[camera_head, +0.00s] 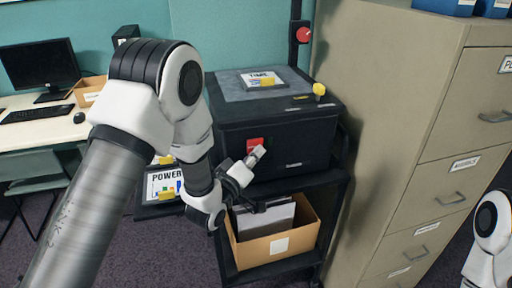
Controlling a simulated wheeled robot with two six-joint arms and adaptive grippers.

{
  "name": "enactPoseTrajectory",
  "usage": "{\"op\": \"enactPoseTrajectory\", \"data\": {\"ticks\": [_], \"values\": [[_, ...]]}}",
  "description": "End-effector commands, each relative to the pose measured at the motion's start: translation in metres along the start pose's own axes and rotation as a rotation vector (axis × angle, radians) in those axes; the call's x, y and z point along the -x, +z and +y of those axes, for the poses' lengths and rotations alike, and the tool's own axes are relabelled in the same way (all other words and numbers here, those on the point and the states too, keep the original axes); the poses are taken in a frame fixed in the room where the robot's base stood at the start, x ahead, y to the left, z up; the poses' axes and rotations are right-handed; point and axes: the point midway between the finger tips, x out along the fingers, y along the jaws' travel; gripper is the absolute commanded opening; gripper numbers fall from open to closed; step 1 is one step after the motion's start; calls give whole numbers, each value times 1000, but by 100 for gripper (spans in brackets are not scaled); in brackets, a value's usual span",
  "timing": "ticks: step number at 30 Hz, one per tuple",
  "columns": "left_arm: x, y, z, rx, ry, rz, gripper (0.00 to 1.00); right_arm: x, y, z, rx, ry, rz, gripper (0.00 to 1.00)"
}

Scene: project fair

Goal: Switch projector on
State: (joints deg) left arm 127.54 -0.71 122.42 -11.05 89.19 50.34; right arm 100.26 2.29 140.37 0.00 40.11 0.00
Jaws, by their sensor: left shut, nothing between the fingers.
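The projector (305,150) is a black box on a black cart. A red switch (253,142) sits on its front face. A flat plate with a card (262,80) lies on its top, and I see no clear glow there. My left arm reaches across from the left. My left gripper (257,153) is shut and empty, with its fingertips right at the lower right of the red switch and partly covering it. I cannot tell whether they touch it. My right arm shows at the lower right edge, but its gripper is out of view.
An open cardboard box (272,250) with folders stands on the cart's lower shelf, below my left gripper. A tall beige filing cabinet (395,130) stands close on the right. A desk (40,130) with a monitor (40,66) is at the left.

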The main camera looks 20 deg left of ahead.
Motion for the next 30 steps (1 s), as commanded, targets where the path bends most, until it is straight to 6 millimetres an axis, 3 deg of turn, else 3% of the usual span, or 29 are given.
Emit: {"op": "enactPoseTrajectory", "data": {"ticks": [30], "values": [[1,1,1,0,0,-2,0,-2,0,0,0,0,0,40]]}}
